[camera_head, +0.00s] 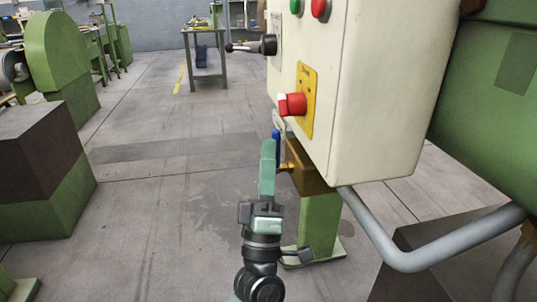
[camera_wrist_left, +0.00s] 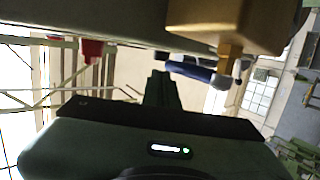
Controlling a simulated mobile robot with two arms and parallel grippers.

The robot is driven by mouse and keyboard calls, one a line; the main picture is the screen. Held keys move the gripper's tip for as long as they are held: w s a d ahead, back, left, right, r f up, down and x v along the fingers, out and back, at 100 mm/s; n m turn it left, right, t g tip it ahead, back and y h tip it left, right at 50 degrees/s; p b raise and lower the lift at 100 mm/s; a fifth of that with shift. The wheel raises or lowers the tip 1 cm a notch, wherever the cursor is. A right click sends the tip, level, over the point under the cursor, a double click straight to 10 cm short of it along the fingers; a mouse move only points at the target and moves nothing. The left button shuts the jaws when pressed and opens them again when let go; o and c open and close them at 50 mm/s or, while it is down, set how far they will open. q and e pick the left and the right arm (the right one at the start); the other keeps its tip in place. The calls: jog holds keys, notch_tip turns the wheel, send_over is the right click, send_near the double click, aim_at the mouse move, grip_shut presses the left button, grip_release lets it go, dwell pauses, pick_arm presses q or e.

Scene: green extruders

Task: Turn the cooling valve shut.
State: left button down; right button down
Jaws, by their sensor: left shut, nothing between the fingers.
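The cooling valve has a brass body (camera_head: 308,181) below the cream control box and a blue lever handle (camera_head: 276,147) at its left. In the head view the handle stands roughly upright. My left gripper (camera_head: 268,148), with green fingers, is shut and empty, just left of the handle. In the left wrist view the blue handle (camera_wrist_left: 190,69) crosses just beyond the fingertips (camera_wrist_left: 160,80), joined by a brass stem to the valve body (camera_wrist_left: 225,25). I cannot tell whether the fingers touch the handle. My right gripper is not in view.
The cream control box (camera_head: 365,90) hangs close above the valve, with a red rotary switch (camera_head: 292,104) on a yellow plate and a black lever (camera_head: 255,46). A grey pipe (camera_head: 430,255) runs at lower right. Open floor (camera_head: 160,210) lies to the left.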

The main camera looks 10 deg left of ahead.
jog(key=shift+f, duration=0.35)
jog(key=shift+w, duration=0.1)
